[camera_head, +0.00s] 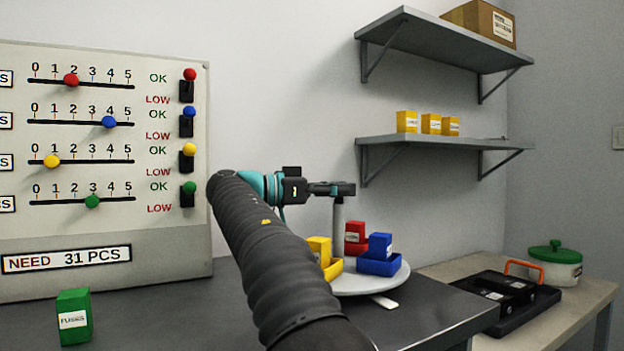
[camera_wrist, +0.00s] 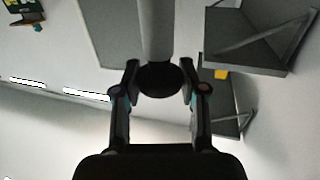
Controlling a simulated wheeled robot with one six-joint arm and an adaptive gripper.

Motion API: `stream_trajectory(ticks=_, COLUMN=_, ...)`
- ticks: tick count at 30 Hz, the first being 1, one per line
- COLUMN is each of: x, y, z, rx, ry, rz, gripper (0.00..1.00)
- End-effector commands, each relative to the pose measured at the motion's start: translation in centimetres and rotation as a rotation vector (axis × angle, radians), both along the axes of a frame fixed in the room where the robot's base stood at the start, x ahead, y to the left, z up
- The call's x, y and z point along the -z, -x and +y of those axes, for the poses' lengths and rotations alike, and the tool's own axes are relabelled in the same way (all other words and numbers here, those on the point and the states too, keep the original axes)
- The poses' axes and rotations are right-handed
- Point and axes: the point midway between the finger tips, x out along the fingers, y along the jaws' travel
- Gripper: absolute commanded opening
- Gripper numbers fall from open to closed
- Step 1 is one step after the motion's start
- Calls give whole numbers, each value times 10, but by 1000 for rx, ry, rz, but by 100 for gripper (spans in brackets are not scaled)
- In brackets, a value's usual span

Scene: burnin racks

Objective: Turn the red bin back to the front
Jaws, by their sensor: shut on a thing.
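The red bin (camera_head: 356,246) stands at the back of a round white turntable (camera_head: 372,285), partly hidden behind the blue bin (camera_head: 379,267). The yellow bin (camera_head: 333,269) is at the turntable's left, partly covered by my arm. A grey upright post (camera_head: 338,222) rises from the turntable. My gripper (camera_head: 346,189) is shut on the top of this post, above the bins. In the wrist view the post (camera_wrist: 157,28) lies between the two fingers of my gripper (camera_wrist: 160,72), with a dark round part near the fingertips.
A slider panel (camera_head: 108,220) stands at left, with a green box (camera_head: 73,317) in front. Wall shelves (camera_head: 435,138) hold yellow boxes and a carton (camera_head: 483,22). A side table (camera_head: 470,268) at right bears a black tray (camera_head: 505,315) and a green-lidded pot (camera_head: 556,264).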

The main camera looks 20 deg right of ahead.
Motion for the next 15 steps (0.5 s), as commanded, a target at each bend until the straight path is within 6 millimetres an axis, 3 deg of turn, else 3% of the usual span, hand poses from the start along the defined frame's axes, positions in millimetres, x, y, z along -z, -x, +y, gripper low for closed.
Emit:
stream_trajectory(ticks=11, x=-1, y=2, z=-7, rx=27, ry=4, rz=-2, gripper=0)
stream_trajectory(ticks=12, x=-1, y=2, z=-7, rx=27, ry=4, rz=-2, gripper=49)
stream_trajectory(ticks=14, x=-1, y=2, z=-7, rx=26, ry=3, rz=-2, gripper=64)
stream_trajectory(ticks=15, x=-1, y=2, z=-6, rx=26, ry=3, rz=-2, gripper=66)
